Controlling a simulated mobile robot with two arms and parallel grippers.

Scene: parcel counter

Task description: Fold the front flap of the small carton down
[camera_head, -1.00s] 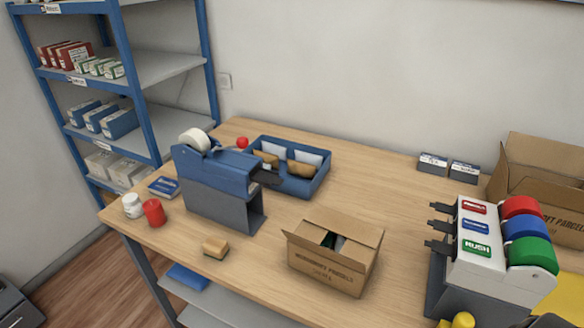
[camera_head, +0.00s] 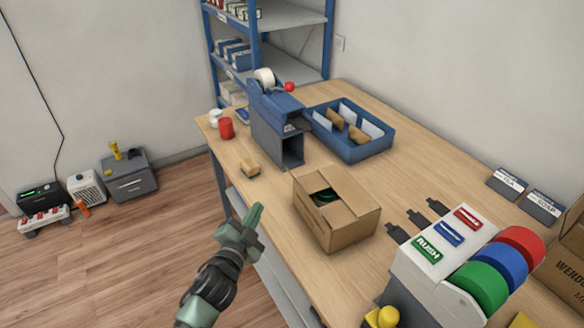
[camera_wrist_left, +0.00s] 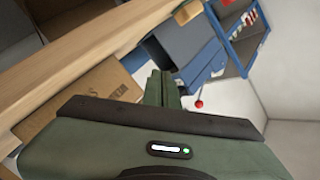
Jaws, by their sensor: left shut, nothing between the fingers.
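The small brown carton (camera_head: 352,234) stands near the table's front edge. Its top flaps (camera_head: 350,193) lie partly folded in, leaving a gap with something dark green inside. The front flap is hard to make out on the side nearest my left gripper. My left gripper (camera_head: 254,213) is shut and empty, beyond the table's front edge, to the left of the carton and apart from it. In the left wrist view, the shut fingers (camera_wrist_left: 162,88) show with the carton (camera_wrist_left: 88,100) to their left. My right gripper is not in view.
A label dispenser (camera_head: 445,250) with coloured rolls stands right of the carton. A blue tape machine (camera_head: 275,125), a blue tray (camera_head: 378,153) and a sponge (camera_head: 250,169) are behind it. Table space is clear between carton and tray. A larger carton (camera_head: 572,245) is at far right.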

